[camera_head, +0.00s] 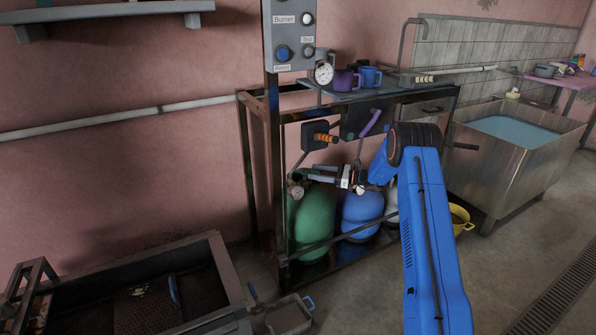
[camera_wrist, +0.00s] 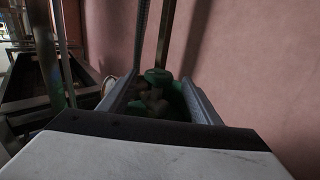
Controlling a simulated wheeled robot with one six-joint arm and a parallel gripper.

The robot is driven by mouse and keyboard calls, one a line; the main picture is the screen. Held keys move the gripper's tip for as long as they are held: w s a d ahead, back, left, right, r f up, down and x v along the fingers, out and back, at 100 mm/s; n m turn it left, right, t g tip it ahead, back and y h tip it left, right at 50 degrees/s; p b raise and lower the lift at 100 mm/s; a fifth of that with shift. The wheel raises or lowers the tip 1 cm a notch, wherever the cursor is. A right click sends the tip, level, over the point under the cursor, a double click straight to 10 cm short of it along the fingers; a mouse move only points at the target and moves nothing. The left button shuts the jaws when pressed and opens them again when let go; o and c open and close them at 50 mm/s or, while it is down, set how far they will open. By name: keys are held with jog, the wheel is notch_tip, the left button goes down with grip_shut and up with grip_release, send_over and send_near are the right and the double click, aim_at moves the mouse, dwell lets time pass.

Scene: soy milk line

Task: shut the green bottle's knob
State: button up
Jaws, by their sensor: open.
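The green bottle (camera_head: 312,222) stands upright on the lower level of the metal stand, left of the blue bottle (camera_head: 361,212). Its knob (camera_wrist: 157,76) is a small green wheel on a valve, and in the wrist view it lies between the two fingers. My gripper (camera_head: 297,175) reaches left from the blue arm to the top of the green bottle. The wrist view shows its fingers (camera_wrist: 158,92) apart, one on each side of the valve. I cannot tell whether either finger touches the knob. In the head view the gripper partly hides the valve.
The stand's dark front post (camera_head: 279,190) rises just left of the green bottle. An orange handle (camera_head: 327,138) and a purple handle (camera_head: 371,122) sit above the gripper. A yellow bucket (camera_head: 460,219) and a water basin (camera_head: 507,160) are at the right.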

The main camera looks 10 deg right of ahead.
jog(key=x, duration=0.9)
jog(key=shift+a, duration=0.2)
jog(key=shift+c, duration=0.5)
jog(key=c, duration=0.9)
